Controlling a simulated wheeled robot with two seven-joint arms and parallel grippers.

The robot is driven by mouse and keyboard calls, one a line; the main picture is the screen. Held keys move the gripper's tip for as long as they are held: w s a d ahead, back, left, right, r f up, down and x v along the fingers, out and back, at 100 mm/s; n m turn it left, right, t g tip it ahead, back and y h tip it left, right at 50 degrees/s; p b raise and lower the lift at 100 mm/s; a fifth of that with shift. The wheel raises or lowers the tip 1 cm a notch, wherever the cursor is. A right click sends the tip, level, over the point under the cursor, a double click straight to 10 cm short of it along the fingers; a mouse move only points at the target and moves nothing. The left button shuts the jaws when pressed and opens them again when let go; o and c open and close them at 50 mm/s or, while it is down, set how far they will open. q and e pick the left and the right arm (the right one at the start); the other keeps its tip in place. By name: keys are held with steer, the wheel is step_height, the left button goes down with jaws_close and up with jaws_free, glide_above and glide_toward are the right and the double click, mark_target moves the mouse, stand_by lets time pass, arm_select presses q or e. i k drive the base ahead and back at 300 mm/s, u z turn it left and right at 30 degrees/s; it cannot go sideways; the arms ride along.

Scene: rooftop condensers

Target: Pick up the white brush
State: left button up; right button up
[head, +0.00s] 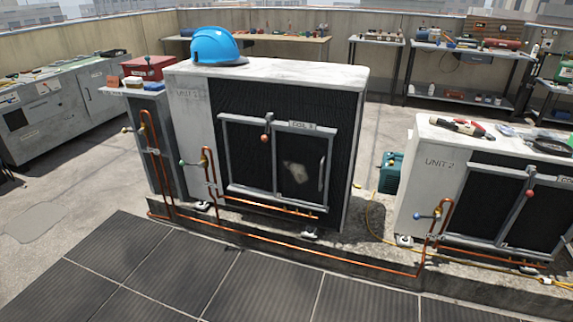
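I cannot clearly make out a white brush in the head view. Small items lie on top of the right condenser, Unit 2 (428,150), among them a red and black tool (462,127) with a pale part. They are too small to identify surely. More small items on the far benches are also too small to tell apart. A pale patch (297,172) shows on the dark coil panel of the left condenser, Unit 1 (190,122). Neither of my grippers is in view.
A blue hard hat (215,47) sits on Unit 1. A red box (150,67) is at its left. Copper pipes (300,252) run along the front of both units. A teal case (392,172) stands between them. Dark floor panels (265,285) in front are clear.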

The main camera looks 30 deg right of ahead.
mark_target(131, 82)
steer(key=u, duration=0.3)
steer(key=k, duration=0.35)
steer(key=u, duration=0.9)
steer(key=i, duration=2.85)
steer(key=z, duration=0.85)
steer(key=i, duration=1.75)
steer(key=z, duration=1.3)
